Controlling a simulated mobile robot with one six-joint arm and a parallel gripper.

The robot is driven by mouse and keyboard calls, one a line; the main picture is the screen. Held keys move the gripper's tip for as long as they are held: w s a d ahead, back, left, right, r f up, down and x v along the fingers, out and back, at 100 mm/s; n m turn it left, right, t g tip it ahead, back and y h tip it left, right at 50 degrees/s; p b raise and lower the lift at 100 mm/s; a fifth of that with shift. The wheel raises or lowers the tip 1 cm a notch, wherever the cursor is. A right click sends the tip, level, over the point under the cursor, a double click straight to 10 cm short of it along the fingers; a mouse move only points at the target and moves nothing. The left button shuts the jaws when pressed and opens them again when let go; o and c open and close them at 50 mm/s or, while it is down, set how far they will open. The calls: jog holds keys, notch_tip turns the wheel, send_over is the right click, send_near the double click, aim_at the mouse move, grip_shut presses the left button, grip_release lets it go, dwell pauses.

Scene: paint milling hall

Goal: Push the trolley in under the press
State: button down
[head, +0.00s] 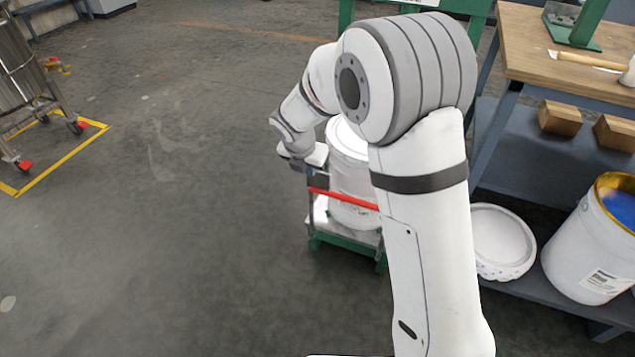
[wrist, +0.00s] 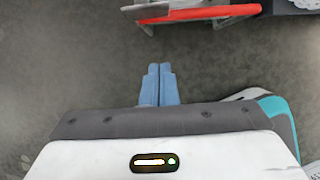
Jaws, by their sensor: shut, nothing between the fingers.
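The trolley (head: 318,241) is a low green-edged platform with a red push bar (head: 338,198) at its near side. A white drum (head: 350,178) stands on it, partly hidden by my arm. The red bar also shows at the top of the wrist view (wrist: 228,13). The green press frame (head: 346,14) stands behind the trolley and is largely hidden by my arm. In the wrist view my gripper (wrist: 160,67) has its blue fingers together and empty. Floor shows between the fingertips and the bar, with no contact visible there. In the head view the fingers are hard to make out.
A wooden-topped workbench (head: 540,45) stands at the right, with a white bowl (head: 500,242) and a paint drum (head: 590,250) on its lower shelf. A wheeled rack (head: 22,75) stands at the left in a yellow floor marking (head: 62,158). The floor between is clear.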

aim_at(320, 174)
jog(key=b+x, duration=0.1)
jog(key=x, duration=0.2)
jog(key=w+b+x, duration=0.1)
jog(key=b+x, duration=0.1)
jog(key=x, duration=0.2)
jog(key=w+r+b+x, duration=0.1)
jog(key=b+x, duration=0.1)
jog(key=x, duration=0.2)
jog(key=shift+w+d+f, duration=0.15)
jog(key=shift+d+f, duration=0.1)
jog(key=shift+w+d, duration=0.2)
jog(key=shift+w, duration=0.3)
jog(key=shift+w+r, duration=0.1)
jog(key=shift+r, duration=0.1)
